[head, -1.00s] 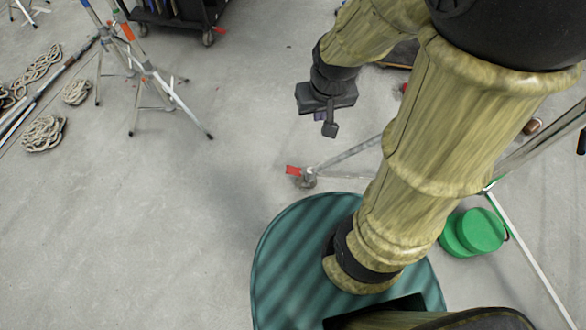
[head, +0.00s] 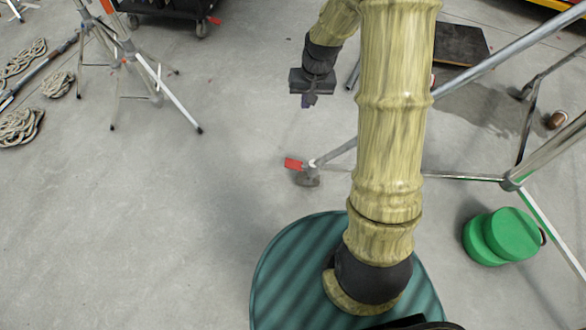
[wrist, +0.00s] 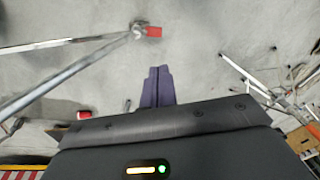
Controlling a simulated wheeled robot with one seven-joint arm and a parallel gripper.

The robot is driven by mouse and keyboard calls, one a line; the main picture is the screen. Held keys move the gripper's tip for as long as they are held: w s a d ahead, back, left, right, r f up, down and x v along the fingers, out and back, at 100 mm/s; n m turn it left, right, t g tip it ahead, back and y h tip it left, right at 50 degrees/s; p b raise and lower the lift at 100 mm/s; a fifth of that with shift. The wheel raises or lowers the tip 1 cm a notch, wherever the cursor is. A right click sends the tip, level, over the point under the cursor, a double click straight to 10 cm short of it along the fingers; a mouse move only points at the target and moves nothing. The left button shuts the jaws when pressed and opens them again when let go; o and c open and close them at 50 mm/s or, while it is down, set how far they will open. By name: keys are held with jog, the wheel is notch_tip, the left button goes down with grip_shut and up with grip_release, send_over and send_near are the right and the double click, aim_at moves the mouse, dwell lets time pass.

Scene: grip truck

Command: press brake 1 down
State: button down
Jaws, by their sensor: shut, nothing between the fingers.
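A red brake pedal (head: 293,164) sits on a caster at the foot of a metal stand (head: 340,153), low on the floor. It also shows near the top of the wrist view (wrist: 154,31), beyond my fingertips. No label shows which brake is number 1. My gripper (head: 309,100) hangs above the floor, above the pedal in the head picture and apart from it. In the wrist view its two purple fingers (wrist: 159,70) lie side by side, shut and empty. A second small red part (wrist: 84,114) shows at lower left there, partly hidden by my gripper.
The stand's metal tubes (head: 480,75) run along the right. Green round weights (head: 503,235) lie at lower right. Tripod-like stands (head: 125,55) and coiled rope (head: 20,127) are at upper left. The floor between them and the pedal is clear.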

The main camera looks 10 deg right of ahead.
aim_at(290, 163)
jog(key=w+d+f+y+b, duration=0.1)
jog(key=w+f+b, duration=0.2)
jog(key=f+b, duration=0.4)
jog(key=w+d+f+m+b, duration=0.1)
jog(key=w+f+b, duration=0.3)
jog(key=f, duration=1.4)
jog(key=w+d+f+m+y+b, duration=0.1)
jog(key=w+f+b, duration=0.2)
jog(key=f+b, duration=0.8)
jog(key=shift+w+d+f+y, duration=0.2)
jog(key=shift+w+f+y, duration=0.15)
jog(key=shift+f, duration=0.5)
jog(key=b+x, duration=0.8)
jog(key=x, duration=0.6)
jog(key=shift+s+d+b, duration=0.15)
jog(key=shift+b, duration=0.2)
jog(key=shift+a+p, duration=0.2)
jog(key=shift+p, duration=0.2)
